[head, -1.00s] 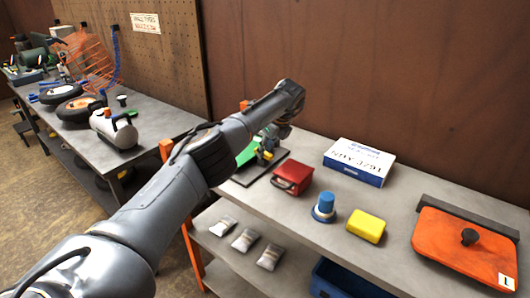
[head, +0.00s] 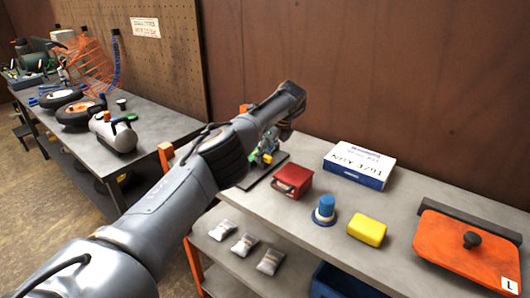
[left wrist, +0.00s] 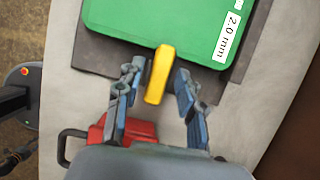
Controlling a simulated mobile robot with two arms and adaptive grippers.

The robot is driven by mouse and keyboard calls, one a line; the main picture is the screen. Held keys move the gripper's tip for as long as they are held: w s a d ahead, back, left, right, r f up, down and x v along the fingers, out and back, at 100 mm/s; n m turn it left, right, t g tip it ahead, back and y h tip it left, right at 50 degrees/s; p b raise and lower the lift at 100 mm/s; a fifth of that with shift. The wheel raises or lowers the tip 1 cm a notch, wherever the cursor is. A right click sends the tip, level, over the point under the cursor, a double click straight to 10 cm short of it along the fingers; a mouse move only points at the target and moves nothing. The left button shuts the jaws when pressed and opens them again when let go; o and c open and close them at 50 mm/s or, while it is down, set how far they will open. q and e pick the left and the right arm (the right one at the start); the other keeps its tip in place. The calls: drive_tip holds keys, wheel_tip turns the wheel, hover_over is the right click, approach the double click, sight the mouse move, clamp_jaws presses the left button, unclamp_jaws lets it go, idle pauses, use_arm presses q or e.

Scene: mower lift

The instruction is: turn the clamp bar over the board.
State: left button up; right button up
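In the left wrist view, the green board (left wrist: 150,18) with a "2.0 mm" label lies on a dark plate (left wrist: 92,52). The yellow clamp bar (left wrist: 158,76) points lengthwise away from my wrist, its far end at the board's near edge; I cannot tell whether it overlaps the board. My left gripper (left wrist: 158,72) is open, one finger on each side of the bar, with gaps on both sides. In the head view, my left gripper (head: 267,151) is at the clamp, and my forearm hides most of the board. My right gripper is not in view.
A red box (head: 292,180) stands close to the clamp, under my gripper in the wrist view.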

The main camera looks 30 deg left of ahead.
use_arm(q)
drive_tip(key=v, duration=1.2)
idle(0.5)
